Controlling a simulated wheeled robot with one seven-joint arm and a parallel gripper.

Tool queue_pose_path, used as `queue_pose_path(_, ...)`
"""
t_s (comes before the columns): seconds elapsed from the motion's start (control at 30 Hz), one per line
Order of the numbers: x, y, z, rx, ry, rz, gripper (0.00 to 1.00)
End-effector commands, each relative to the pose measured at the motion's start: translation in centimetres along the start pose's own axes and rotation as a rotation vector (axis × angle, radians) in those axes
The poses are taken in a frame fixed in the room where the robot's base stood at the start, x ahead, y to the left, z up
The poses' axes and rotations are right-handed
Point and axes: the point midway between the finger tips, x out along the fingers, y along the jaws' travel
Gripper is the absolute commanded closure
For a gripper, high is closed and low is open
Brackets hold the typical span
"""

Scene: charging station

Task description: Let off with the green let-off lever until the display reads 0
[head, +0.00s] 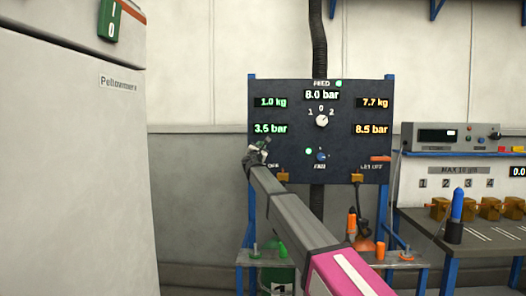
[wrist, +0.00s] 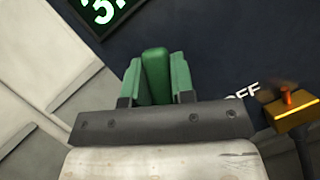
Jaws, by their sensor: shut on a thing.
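The dark panel (head: 290,100) stands ahead. Its left green display (head: 269,129) reads 3.5 bar, with 1.0 kg above it; part of a green display (wrist: 108,12) also shows in the wrist view. My gripper (head: 258,148) is at the panel's lower left, below that display. In the wrist view my gripper (wrist: 157,80) is shut on the green let-off lever (wrist: 154,72), which stands between the two fingers. The lever's lower end is hidden by the gripper body. In the head view my arm hides most of the lever.
An orange lever (head: 380,158) is at the panel's right, under an 8.5 bar display (head: 372,129). A brass fitting (wrist: 296,115) with a hose sits right of my gripper. A large pale cabinet (head: 70,150) fills the left. A workbench (head: 465,230) stands at right.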

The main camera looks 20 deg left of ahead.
Motion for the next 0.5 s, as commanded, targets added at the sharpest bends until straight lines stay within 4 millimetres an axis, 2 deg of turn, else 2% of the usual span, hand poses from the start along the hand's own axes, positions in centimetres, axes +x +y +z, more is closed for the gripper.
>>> queue_pose_path(0.2,-0.1,1.1,-0.1,-0.176,0.0,0.073,1.0)
queue_pose_path(0.5,-0.2,2.2,-0.5,-0.351,0.001,0.145,1.0)
